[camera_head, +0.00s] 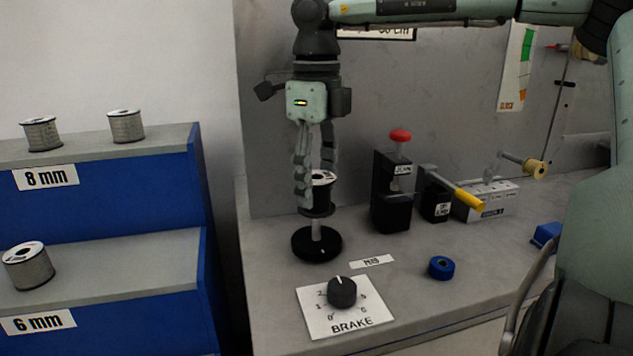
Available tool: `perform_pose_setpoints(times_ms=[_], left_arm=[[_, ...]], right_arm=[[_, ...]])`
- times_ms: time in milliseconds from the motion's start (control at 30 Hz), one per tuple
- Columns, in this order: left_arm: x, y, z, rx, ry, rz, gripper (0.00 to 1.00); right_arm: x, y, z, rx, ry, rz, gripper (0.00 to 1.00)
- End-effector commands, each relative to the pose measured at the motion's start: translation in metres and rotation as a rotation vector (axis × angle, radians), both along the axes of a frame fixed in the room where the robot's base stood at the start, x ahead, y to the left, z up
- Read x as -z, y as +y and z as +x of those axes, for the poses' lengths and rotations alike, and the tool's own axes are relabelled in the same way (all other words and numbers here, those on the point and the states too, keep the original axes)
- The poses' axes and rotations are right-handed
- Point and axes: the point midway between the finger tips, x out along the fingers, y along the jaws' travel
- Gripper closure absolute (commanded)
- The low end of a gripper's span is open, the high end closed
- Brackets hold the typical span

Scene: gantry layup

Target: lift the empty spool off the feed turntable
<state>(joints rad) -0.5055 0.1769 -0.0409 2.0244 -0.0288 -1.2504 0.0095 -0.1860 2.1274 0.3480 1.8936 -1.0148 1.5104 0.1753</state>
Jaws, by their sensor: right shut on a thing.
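The empty spool (318,202), black with a white top face, is between the fingers of my right gripper (315,185), which is shut on it from above. The spool is upright. Below it is the feed turntable (317,245), a round black disc with a pale spindle rising from its middle. The spindle shows between the disc and the spool's underside, so the spool is above the disc. I cannot tell whether the spindle's top is still inside the spool. My left gripper is not in view.
A brake dial (342,291) stands in front of the turntable. A blue tape ring (441,267) lies to the right. A black block with a red knob (400,136) and a yellow-handled lever (468,199) stand behind right. Blue shelves (110,230) at left hold several wound spools.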

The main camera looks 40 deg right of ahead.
Motion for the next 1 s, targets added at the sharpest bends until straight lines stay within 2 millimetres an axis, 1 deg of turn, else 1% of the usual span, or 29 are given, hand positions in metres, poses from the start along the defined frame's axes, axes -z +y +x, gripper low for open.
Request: perform_pose_setpoints(times_ms=[1000], left_arm=[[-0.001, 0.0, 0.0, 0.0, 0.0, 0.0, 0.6]], right_arm=[[-0.026, 0.0, 0.0, 0.0, 0.0, -0.001, 0.86]])
